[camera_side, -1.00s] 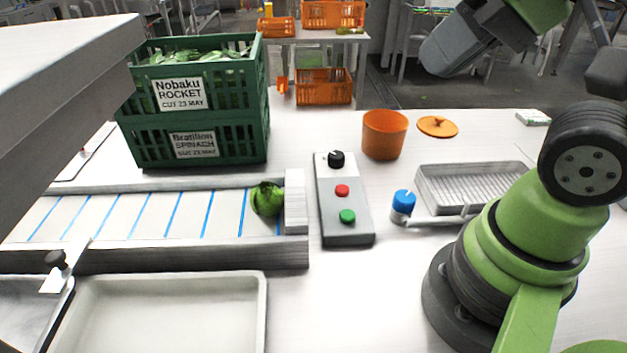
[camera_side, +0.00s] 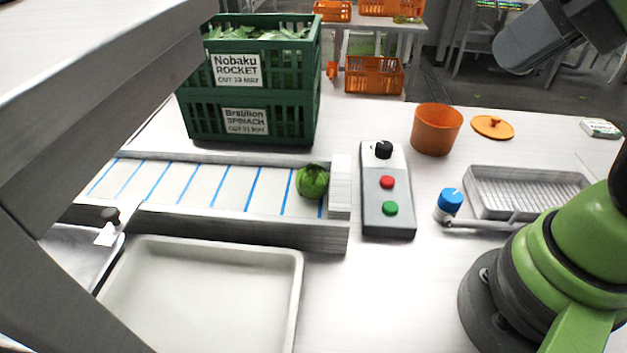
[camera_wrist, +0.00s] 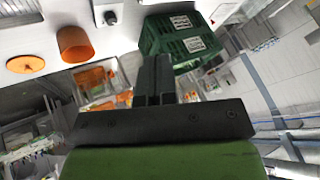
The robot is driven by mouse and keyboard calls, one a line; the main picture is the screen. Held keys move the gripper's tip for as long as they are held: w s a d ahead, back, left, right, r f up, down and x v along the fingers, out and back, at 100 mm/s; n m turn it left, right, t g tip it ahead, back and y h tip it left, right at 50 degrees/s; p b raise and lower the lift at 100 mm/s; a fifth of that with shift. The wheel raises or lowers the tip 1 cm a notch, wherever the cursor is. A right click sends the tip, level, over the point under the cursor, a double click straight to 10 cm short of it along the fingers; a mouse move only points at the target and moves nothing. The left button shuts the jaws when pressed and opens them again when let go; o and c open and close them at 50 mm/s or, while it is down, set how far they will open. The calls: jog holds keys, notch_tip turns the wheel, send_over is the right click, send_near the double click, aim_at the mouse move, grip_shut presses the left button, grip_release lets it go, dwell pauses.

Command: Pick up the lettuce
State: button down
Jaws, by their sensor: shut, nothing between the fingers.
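The lettuce (camera_side: 312,182) is a round green head. It sits on the white conveyor (camera_side: 227,188) with blue stripes, near the belt's right end, beside a white end block (camera_side: 340,187). In the side view my arm is at the right and my gripper's fingers are out of the frame. In the wrist view my gripper (camera_wrist: 153,62) shows with its dark fingers together and nothing between them. The lettuce is not visible in the wrist view, so the gripper is apart from it.
Stacked green crates (camera_side: 247,100) stand behind the conveyor. A control box (camera_side: 388,215) with buttons is right of it. An orange pot (camera_side: 437,130), its lid (camera_side: 492,127), a ribbed tray (camera_side: 528,194) and a blue-topped knob (camera_side: 450,200) lie further right. An empty pale tray (camera_side: 200,290) is in front.

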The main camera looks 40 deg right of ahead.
jog(key=c, duration=1.8)
grip_release()
jog(key=shift+c, duration=0.2)
jog(key=o, duration=1.7)
jog(key=n+g+h, duration=0.2)
jog(key=n+g, duration=0.5)
jog(key=n, duration=0.5)
send_over(313, 166)
jog(key=f, duration=1.3)
jog(key=shift+s+d, duration=0.2)
jog(key=shift+d, duration=0.1)
jog(key=shift+n, duration=0.5)
jog(key=f, duration=0.5)
jog(key=shift+w+a+f, duration=0.25)
jog(key=shift+a+f, duration=0.05)
jog(key=shift+f, duration=3.05)
